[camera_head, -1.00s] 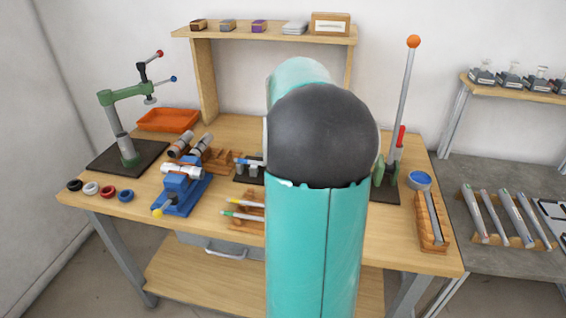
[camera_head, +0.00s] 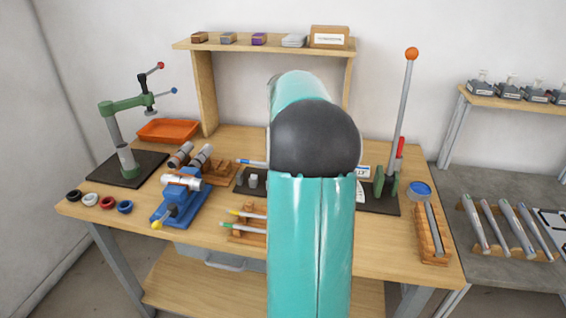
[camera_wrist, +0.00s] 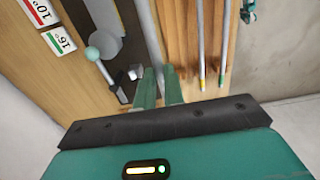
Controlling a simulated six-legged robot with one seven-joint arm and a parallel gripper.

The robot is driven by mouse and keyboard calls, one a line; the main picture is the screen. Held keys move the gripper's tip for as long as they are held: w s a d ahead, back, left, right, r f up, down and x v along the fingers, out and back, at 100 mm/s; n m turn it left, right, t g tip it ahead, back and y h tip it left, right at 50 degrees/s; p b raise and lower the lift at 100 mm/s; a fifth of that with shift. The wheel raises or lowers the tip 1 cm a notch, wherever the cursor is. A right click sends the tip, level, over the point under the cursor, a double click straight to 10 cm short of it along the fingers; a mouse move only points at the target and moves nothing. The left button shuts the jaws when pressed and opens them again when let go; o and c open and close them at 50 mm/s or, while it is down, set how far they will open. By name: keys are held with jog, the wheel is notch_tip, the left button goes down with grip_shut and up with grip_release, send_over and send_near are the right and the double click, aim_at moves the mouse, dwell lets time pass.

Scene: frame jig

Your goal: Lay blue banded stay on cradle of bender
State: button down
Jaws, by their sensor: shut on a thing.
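The blue banded stay (camera_head: 250,162) shows its blue end left of my arm in the head view, over the dark base plate of the bender. In the wrist view the grey stay (camera_wrist: 147,32) runs up from between the green fingers of my gripper (camera_wrist: 160,86), which is shut on it. My arm hides the gripper in the head view. The bender (camera_head: 382,200) has a tall lever with an orange knob. Grey blocks (camera_head: 253,180) stand on its plate below the stay's blue end. I cannot tell whether the stay touches the cradle.
A wooden rack (camera_head: 250,238) with further banded stays lies in front of the plate. A blue vise-like fixture (camera_head: 180,205) stands to its left, and coloured rings lie at the left edge. An orange tray (camera_head: 168,131) is behind. A wooden holder (camera_head: 432,250) is at right.

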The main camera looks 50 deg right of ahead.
jog(key=w+d, duration=0.4)
jog(key=d, duration=0.2)
jog(key=shift+w+d, duration=0.2)
jog(key=shift+w, duration=0.05)
dwell(0.7)
jog(key=shift+f, duration=0.1)
dwell(0.3)
jog(key=shift+d+f, duration=0.1)
jog(key=shift+f, duration=0.35)
jog(key=shift+f, duration=5.15)
jog(key=c, duration=1.4)
grip_release()
